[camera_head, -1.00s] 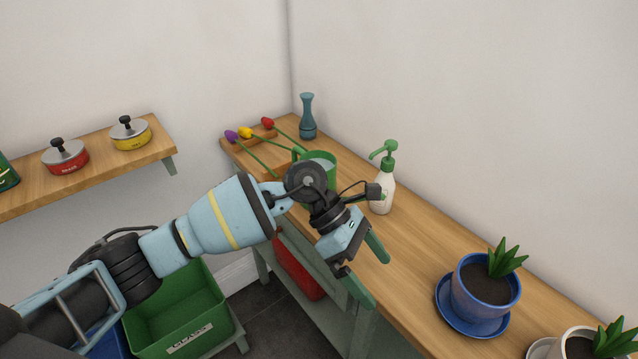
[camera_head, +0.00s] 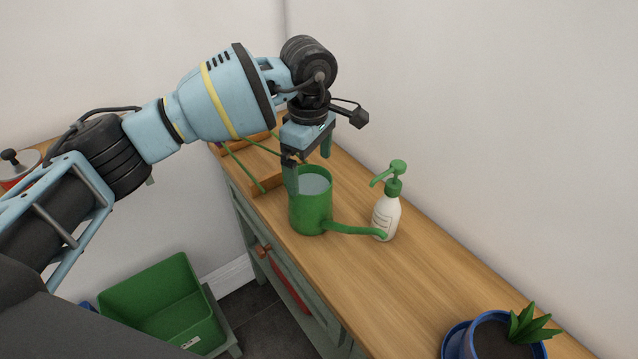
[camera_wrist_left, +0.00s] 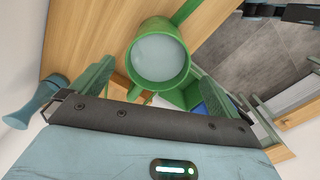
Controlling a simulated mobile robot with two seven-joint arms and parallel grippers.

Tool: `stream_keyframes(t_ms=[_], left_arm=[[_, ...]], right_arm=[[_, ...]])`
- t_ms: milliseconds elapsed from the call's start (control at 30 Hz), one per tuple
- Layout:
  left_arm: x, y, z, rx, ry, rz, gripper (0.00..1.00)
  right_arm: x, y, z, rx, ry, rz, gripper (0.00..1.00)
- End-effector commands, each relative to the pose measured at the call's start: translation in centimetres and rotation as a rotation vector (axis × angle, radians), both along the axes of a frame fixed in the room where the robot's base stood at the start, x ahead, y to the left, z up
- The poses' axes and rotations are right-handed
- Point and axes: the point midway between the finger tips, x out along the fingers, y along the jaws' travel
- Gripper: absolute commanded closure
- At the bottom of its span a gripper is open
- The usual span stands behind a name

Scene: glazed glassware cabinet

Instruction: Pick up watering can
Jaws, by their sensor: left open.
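The green watering can (camera_head: 312,212) stands upright on the wooden bench top. Its open top shows a pale grey-blue inside, and its spout points right in the head view. My left gripper (camera_head: 309,166) is open and points down at the can's back rim; it appears empty. In the left wrist view the can (camera_wrist_left: 160,75) lies ahead, between the lines of the two green fingers of my left gripper (camera_wrist_left: 154,92). Part of its handle shows on the side near the gripper. I cannot tell whether a finger touches the can. My right gripper is out of view.
A white pump bottle (camera_head: 386,213) with a green head stands close by the spout tip. A blue plant pot (camera_head: 490,338) is at the front right. A green bin (camera_head: 165,305) is below left. Bench between can and pot is clear.

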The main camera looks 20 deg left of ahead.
Motion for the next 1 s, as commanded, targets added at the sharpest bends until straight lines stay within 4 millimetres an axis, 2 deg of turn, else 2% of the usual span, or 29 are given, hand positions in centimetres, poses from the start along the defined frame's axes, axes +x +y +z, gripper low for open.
stream_keyframes(t_ms=[267, 433, 533, 767, 1000], left_arm=[[0.0, 0.0, -0.2, -0.001, 0.002, 0.000, 0.00], [-0.1, 0.0, -1.4, -0.001, 0.003, 0.000, 0.00], [-0.1, -0.1, -2.4, -0.002, 0.004, 0.000, 0.00], [-0.1, 0.0, -3.1, -0.001, 0.002, 0.000, 0.00], [-0.3, -0.1, -6.3, -0.002, 0.003, 0.001, 0.00]], right_arm=[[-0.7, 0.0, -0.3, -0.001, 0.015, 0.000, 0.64], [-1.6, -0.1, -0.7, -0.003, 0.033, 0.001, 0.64], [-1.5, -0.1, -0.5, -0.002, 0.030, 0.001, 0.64], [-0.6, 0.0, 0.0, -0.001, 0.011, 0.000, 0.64], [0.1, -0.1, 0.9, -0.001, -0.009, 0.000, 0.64]])
